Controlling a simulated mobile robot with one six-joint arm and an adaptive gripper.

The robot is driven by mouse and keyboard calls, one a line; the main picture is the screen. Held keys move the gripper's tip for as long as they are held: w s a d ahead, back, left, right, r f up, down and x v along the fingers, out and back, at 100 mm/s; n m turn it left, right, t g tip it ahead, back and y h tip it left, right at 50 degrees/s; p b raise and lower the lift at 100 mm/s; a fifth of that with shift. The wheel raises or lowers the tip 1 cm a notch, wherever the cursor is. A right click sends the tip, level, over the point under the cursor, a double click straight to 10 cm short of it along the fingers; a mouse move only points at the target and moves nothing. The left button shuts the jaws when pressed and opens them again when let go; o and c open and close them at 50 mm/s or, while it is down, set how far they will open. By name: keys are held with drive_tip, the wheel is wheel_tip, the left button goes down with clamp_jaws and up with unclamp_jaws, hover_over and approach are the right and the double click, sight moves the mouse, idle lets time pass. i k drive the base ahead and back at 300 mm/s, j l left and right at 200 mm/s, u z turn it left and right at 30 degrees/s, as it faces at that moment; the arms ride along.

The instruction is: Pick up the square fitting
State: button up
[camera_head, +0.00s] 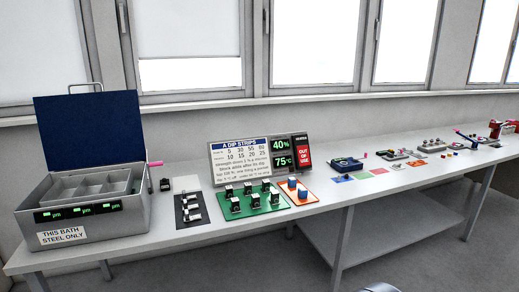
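I cannot tell which piece is the square fitting; the small parts are too small to make out fully. Several dark and silver block-shaped fittings (247,188) stand on a green board (262,208) near the middle of the bench. Blue blocks (292,183) stand on an orange board (311,197) just right of it. Several silver and dark pieces (190,208) sit on a dark and grey plate (186,184) to the left. A small black item (165,184) stands beside the bath.
An open steel bath (130,217) with a blue lid (90,133) stands at the left, labelled "THIS BATH STEEL ONLY". A dip-strips sign (240,160) and a red "OUT OF USE" panel (302,152) stand behind the boards. More trays (346,164) and parts continue rightward along the long bench (330,222).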

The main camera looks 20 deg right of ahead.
sight(275, 195)
drive_tip(key=i+l, duration=0.95)
drive_tip(key=l, duration=0.1)
